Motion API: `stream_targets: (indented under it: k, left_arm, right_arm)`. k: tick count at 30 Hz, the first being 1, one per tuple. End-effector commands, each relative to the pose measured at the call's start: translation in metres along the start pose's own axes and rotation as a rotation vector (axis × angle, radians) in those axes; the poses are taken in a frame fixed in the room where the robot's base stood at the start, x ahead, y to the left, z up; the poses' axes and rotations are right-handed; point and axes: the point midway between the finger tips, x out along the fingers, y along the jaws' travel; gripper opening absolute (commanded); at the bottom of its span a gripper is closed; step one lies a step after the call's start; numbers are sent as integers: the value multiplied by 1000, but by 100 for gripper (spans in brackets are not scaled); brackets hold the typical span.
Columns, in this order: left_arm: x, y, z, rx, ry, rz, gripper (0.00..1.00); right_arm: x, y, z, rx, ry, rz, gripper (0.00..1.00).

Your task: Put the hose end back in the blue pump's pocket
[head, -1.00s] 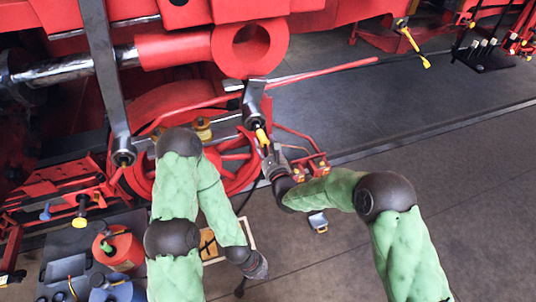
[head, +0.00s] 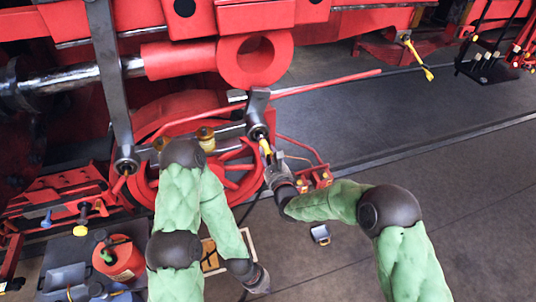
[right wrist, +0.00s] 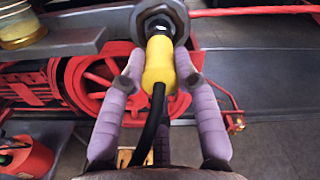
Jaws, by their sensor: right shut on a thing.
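The yellow hose end (right wrist: 159,65) with its black hose (right wrist: 150,125) is between the purple fingers of my right gripper (right wrist: 160,75), which is shut on it. Its far end is at the dark metal fitting (right wrist: 160,18), touching or seated in it; I cannot tell which. In the head view, my right gripper (head: 272,158) is at this fitting (head: 257,112), below the red ring. My left gripper (head: 258,281) is low over the floor, away from the hose end; its fingers are too small to read. A blue piece (head: 122,296), perhaps the pump, is cut off at the bottom left; its pocket cannot be made out.
A red can (head: 122,262) stands at the lower left beside a grey tray (head: 62,277). The red wheel (head: 235,170) and red rods are behind my arms. A small grey-blue box (head: 320,235) lies on the floor.

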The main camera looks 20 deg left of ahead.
Motion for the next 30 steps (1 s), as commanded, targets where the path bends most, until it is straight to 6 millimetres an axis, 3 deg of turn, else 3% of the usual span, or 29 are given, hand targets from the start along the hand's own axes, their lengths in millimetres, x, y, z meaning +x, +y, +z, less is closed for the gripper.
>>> stream_targets:
  k: [30]
  left_arm:
    - [7, -2, 0, 0, 0, 0, 0]
  right_arm:
    - [-49, 0, 0, -1, -1, 0, 0]
